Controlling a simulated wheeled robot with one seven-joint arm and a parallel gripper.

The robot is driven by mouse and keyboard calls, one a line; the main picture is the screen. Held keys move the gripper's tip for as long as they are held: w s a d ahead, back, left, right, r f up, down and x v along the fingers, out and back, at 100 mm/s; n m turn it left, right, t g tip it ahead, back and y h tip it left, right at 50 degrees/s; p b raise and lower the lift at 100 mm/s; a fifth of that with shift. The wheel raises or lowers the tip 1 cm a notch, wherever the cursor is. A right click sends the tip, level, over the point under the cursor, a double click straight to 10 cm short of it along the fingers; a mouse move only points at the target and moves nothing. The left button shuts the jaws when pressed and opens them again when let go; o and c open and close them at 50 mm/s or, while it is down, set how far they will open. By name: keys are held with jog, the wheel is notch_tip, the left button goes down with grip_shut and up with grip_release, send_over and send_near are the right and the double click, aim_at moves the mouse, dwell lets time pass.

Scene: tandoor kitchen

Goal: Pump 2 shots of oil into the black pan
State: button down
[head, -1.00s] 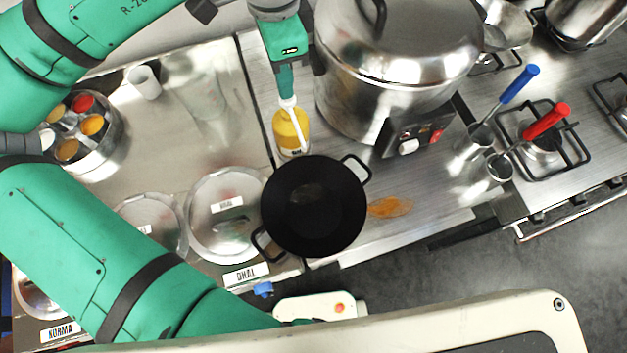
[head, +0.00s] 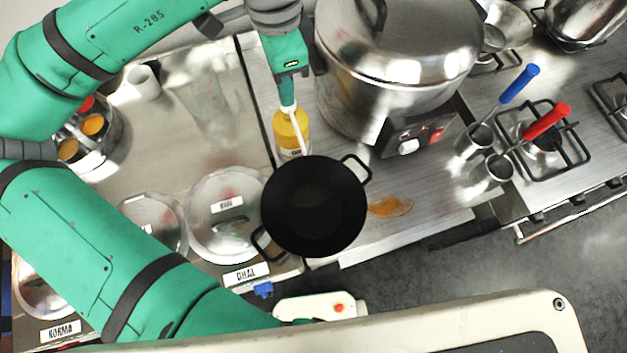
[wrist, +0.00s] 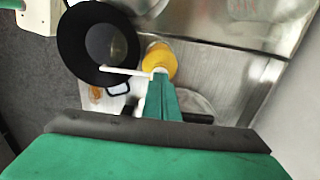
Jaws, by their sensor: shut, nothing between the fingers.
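The oil bottle (head: 281,133), yellow with a white pump, stands just behind the black pan. It also shows in the wrist view (wrist: 160,64). Its white nozzle (wrist: 125,71) reaches over the pan's rim. My gripper (head: 288,107) is shut and empty, pointing down with its tips on the pump head, which looks pressed low. In the wrist view the gripper (wrist: 163,88) hides part of the pump head. The black pan (head: 290,225) sits on the counter, with a faint olive patch (head: 308,197) on its bottom, perhaps oil.
A large steel pot (head: 385,50) stands close to the right of my gripper. Lidded containers (head: 225,195) are left of the pan. An orange-brown spill (head: 390,206) lies right of it. Burners and ladles (head: 520,85) are farther right.

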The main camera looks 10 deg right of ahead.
jog(key=shift+r, duration=1.25)
jog(key=shift+r, duration=3)
